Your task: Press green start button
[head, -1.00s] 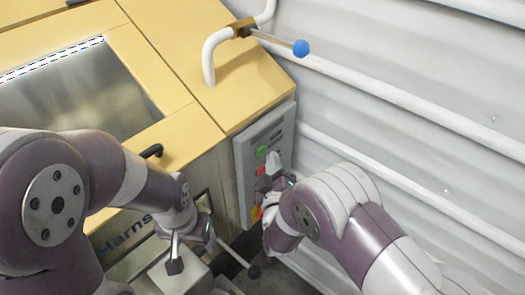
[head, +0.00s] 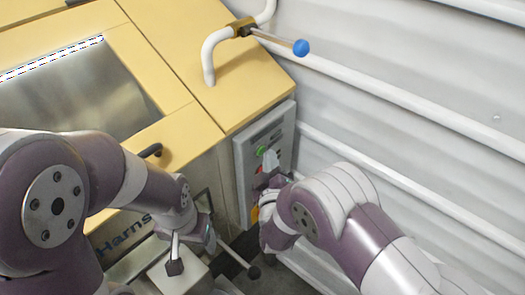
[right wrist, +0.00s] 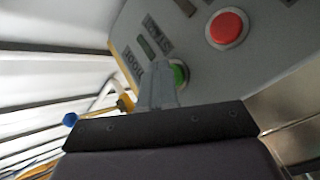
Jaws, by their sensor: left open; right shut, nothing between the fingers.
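The green button (head: 262,151) is on the upper part of a grey control panel (head: 246,172) on the side of the yellow machine. In the right wrist view the green button (right wrist: 180,73) shows just beside the tips of my right gripper (right wrist: 157,85), which partly cover it. I cannot tell whether they touch. My right gripper (head: 270,160) is shut and empty in front of the panel. A red button (right wrist: 228,28) sits on the same panel, apart from the fingers. My left gripper (head: 190,252) is open, low in front of the machine, away from the panel.
A white pipe (head: 209,60) with a blue-knobbed lever (head: 301,47) rises above the panel. A white corrugated wall (head: 430,75) with rails stands close on the right. A black-knobbed lever (head: 254,272) is below, near my left gripper.

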